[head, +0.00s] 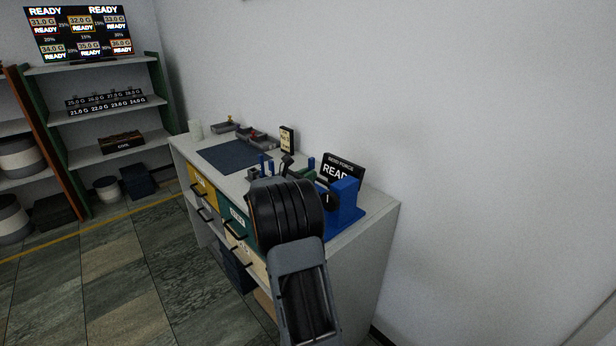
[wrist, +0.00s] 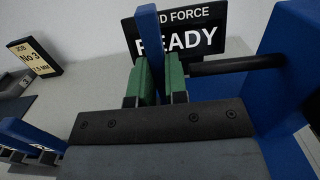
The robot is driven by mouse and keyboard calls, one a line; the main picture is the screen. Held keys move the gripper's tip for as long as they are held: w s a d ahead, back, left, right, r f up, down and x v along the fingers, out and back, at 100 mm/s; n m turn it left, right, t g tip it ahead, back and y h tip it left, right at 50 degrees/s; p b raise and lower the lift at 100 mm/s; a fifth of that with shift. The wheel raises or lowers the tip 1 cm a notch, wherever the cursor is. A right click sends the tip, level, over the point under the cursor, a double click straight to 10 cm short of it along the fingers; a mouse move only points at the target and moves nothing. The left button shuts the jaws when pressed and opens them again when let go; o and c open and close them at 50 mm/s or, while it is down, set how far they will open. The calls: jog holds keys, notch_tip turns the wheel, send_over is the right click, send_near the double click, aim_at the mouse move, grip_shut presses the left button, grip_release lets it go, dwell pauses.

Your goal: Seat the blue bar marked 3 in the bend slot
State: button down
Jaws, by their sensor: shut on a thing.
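My gripper (wrist: 159,82) has green finger pads and is shut on an upright blue bar (wrist: 148,36) in the wrist view. The bar stands up above the fingers; no number on it can be read. The blue bend press (wrist: 287,55) is close on the right, with a dark rod (wrist: 237,64) reaching from it toward the fingers. In the head view the press (head: 345,192) sits at the counter's right end, just right of my gripper. The bend slot cannot be made out, and my arm hides much of the area before it.
Other blue bars (wrist: 22,133) stand in a holder at left in the wrist view. A READY display (head: 341,170) is behind the press. A job card reading No 3 (head: 287,139) stands at the back. A dark mat (head: 234,155) lies clear on the counter, with grey trays (head: 257,137) behind.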

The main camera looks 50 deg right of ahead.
jog(key=shift+f, duration=0.35)
jog(key=shift+r, duration=0.35)
dwell(0.4)
jog(key=shift+w+a, duration=0.1)
jog(key=shift+f, duration=0.35)
dwell(1.4)
jog(key=shift+r+p, duration=0.3)
jog(key=shift+r, duration=0.05)
dwell(0.4)
